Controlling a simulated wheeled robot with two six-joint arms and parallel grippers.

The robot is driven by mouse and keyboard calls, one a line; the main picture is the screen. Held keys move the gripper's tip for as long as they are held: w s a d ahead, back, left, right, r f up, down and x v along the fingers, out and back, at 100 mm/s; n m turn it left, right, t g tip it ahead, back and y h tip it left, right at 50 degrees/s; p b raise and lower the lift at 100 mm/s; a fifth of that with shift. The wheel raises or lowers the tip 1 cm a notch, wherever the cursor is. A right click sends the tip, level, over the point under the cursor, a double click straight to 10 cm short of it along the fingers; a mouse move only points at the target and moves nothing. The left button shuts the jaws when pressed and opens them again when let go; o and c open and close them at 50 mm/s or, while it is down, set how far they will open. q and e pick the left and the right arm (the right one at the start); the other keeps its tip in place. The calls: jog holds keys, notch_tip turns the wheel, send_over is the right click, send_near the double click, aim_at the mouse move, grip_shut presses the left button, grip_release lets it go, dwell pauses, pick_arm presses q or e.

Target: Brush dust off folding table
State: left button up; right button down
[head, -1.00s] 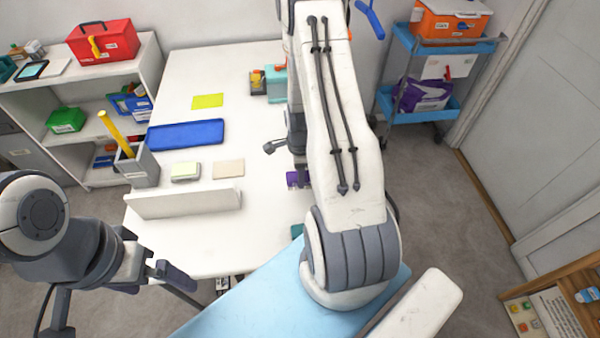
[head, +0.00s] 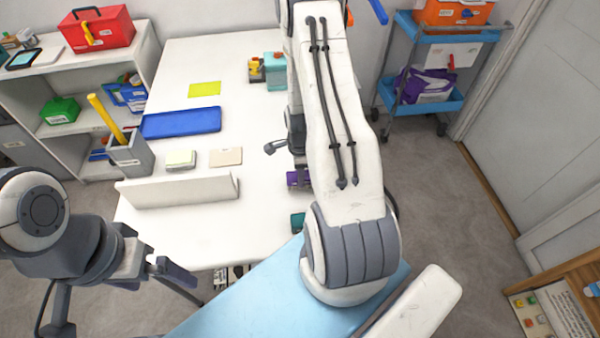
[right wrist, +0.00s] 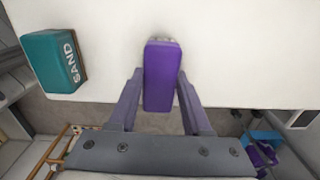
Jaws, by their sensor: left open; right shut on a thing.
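The white folding table (head: 240,65) stands ahead of me, and I can make out no dust on it. My right gripper (right wrist: 160,82) is shut on a purple block-shaped brush (right wrist: 162,65), with one finger on each side of it. The brush is over the table near its edge. A little of the brush (head: 297,178) shows beside my right arm in the head view, where that arm hides most of the gripper. My left gripper (head: 178,272) is open and empty, low at the left, outside the table's near edge.
A teal sanding block (right wrist: 55,60) lies near the table edge. The table also holds a blue tray (head: 181,122), notepads, a pencil holder (head: 131,157), and a white upright panel (head: 178,191). A shelf stands left; a blue trolley (head: 446,36) stands back right.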

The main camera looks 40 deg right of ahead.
jog(key=shift+f, duration=0.25)
dwell(0.7)
jog(key=shift+c, duration=1.3)
grip_release()
notch_tip(320, 180, up, 9)
jog(key=shift+r+b, duration=0.1)
jog(key=shift+b, duration=0.5)
jog(key=shift+r, duration=0.65)
